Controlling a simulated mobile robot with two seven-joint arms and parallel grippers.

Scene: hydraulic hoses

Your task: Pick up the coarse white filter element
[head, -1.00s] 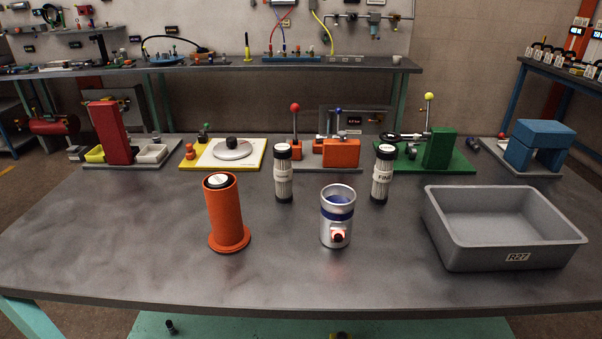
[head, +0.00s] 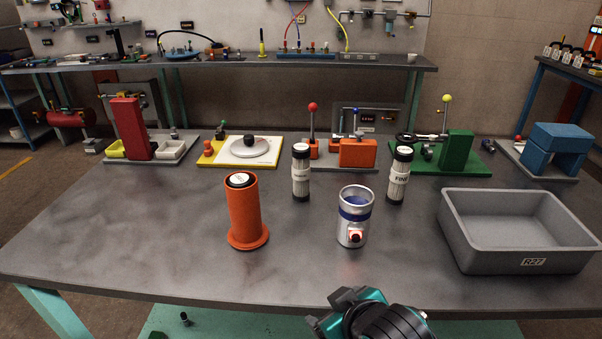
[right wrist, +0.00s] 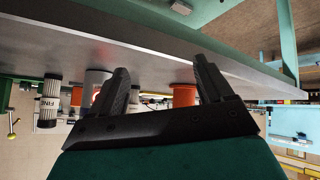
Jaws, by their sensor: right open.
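A white ribbed filter element with black ends (head: 301,172) stands upright on the table, left of the one labelled FINE (head: 398,178); its own label is too small to read. Another white-topped piece (head: 239,180) sits inside the orange flanged tube (head: 246,215). My right gripper (head: 335,308) is at the table's front edge, apart from these things. In the right wrist view, which is upside down, its two fingers (right wrist: 162,85) are spread with nothing between them; the FINE element (right wrist: 48,105) shows at the left. My left gripper is not in view.
A silver cup with a blue band and red light (head: 354,222) stands between my right gripper and the filter elements. A grey bin (head: 520,262) is at the right. Fixtures line the back, including an orange block (head: 358,153). The table's left front is clear.

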